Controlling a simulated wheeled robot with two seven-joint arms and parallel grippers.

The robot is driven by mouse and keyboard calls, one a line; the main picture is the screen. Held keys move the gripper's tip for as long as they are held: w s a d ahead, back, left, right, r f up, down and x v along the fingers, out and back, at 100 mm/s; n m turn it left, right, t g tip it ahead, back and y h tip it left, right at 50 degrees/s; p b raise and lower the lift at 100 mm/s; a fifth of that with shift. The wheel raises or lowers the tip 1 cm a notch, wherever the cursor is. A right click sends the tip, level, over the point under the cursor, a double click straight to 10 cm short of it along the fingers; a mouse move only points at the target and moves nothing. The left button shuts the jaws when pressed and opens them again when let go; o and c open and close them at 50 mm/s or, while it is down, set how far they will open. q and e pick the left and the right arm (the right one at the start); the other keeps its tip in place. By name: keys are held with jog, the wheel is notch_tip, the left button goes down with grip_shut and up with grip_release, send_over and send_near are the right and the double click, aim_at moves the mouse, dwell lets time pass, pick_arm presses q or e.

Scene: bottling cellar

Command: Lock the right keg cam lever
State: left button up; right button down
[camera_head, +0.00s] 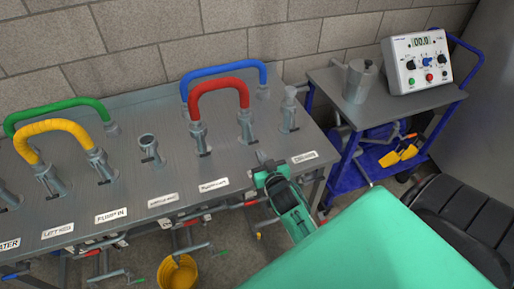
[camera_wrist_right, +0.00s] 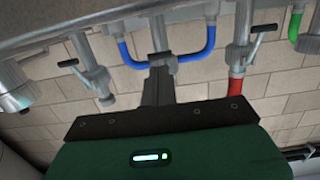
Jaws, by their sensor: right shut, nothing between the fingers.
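No keg shows plainly, and I cannot tell which lever is the right keg's. In the right wrist view, one lever with a black grip (camera_wrist_right: 68,63) sticks out from a grey fitting at the left, and another lever (camera_wrist_right: 265,28) from the fitting above a red hose. My right gripper (camera_head: 268,170) is at the front right edge of the grey bench (camera_head: 130,180), beside its rightmost label. Its fingers are shut and empty. In the right wrist view the dark fingers (camera_wrist_right: 158,75) lie between the two levers, in front of the blue hose. My left gripper is out of view.
Blue (camera_head: 225,70), red (camera_head: 218,84), yellow (camera_head: 50,127) and green (camera_head: 60,104) hoses arch over the bench top. A yellow bucket (camera_head: 178,272) stands below it. A blue-framed cart (camera_head: 385,108) at the right carries a metal pot (camera_head: 358,82) and a control box (camera_head: 417,63).

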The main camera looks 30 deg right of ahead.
aim_at(255, 157)
jog(key=shift+p+x, duration=0.35)
jog(key=shift+x, duration=1.6)
jog(key=shift+f, duration=0.1)
jog(key=shift+w+d+f+b, duration=0.25)
jog(key=shift+w+f+b, duration=0.25)
jog(key=shift+w+f, duration=0.65)
jog(key=shift+s+f, duration=0.1)
